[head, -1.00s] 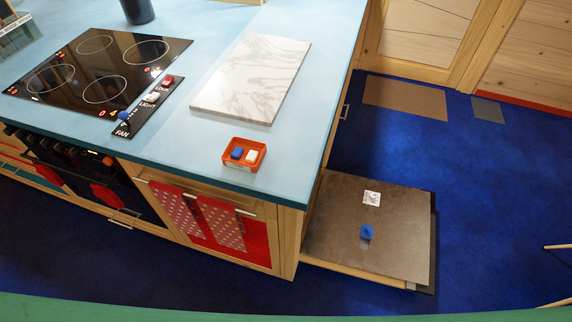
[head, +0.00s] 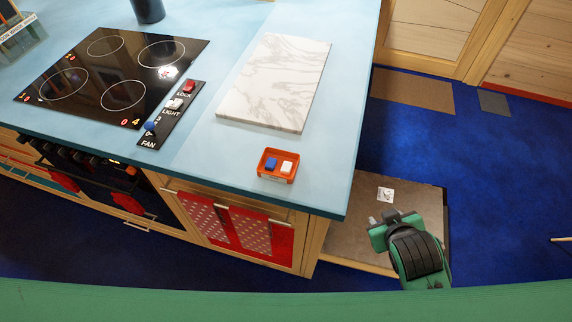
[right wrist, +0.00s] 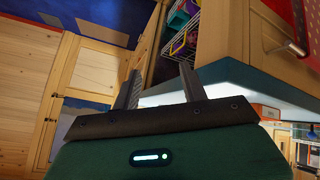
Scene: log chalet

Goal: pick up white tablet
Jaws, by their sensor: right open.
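The white tablet (head: 287,167) lies in a small orange tray (head: 277,178), to the right of a blue tablet (head: 271,163). The tray stands near the front edge of the light blue counter. My right gripper (head: 385,218) is open and empty, out past the counter's right end and above a low grey-brown panel. It is well to the right of the tray and apart from it. The right wrist view shows its two fingers (right wrist: 161,88) spread with nothing between them; no tablet shows there. My left gripper is not in view.
A marble board (head: 275,82) lies behind the tray. A black cooktop (head: 112,75) with labelled switches is at left. The low panel (head: 350,215) carries a small white fitting (head: 385,194). Counter around the tray is clear; dotted cloths (head: 250,232) hang below.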

